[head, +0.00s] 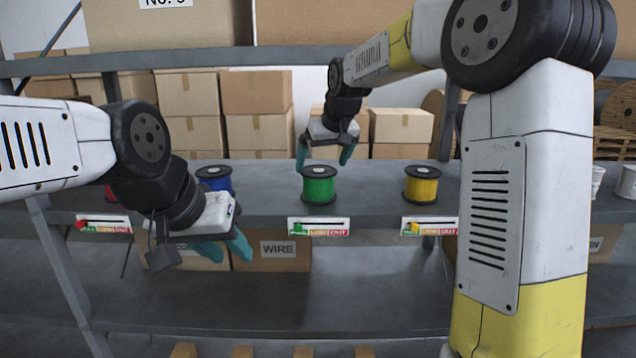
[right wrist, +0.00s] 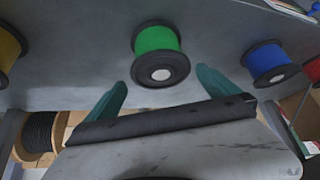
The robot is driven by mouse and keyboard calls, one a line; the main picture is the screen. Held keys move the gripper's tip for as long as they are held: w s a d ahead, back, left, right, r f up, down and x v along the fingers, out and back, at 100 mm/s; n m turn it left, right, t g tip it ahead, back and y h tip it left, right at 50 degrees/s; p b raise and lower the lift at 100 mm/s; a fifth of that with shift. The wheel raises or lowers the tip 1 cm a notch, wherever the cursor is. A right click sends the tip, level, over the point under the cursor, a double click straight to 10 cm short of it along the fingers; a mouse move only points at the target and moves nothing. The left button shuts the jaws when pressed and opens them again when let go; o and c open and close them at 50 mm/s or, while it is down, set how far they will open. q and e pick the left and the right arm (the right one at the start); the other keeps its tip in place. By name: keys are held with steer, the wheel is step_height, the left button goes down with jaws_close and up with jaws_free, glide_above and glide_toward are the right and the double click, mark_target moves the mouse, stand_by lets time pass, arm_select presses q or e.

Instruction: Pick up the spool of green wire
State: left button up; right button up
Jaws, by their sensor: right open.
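The spool of green wire (head: 318,187) stands upright on the grey shelf (head: 270,206), with black flanges and a white hub on top. It also shows in the right wrist view (right wrist: 158,45), beyond the fingertips. My right gripper (head: 324,164) is open and empty, just above and behind the green spool in the head view. Its two teal fingers (right wrist: 163,82) are spread apart in the right wrist view, with the spool ahead of the gap between them. My left gripper (head: 230,252) hangs in front of the shelf at the left, its fingers apart and empty.
A blue spool (head: 214,180) and a partly hidden red spool (head: 109,193) stand left of the green one. A yellow spool (head: 421,186) stands to its right. A label strip (head: 319,227) is on the shelf edge. Boxes (head: 257,120) stand behind.

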steer(key=x, duration=0.7)
steer(key=shift+a+f, duration=0.1)
steer(key=shift+f, duration=0.1)
steer(key=shift+r, duration=0.1)
steer(key=c, duration=1.8)
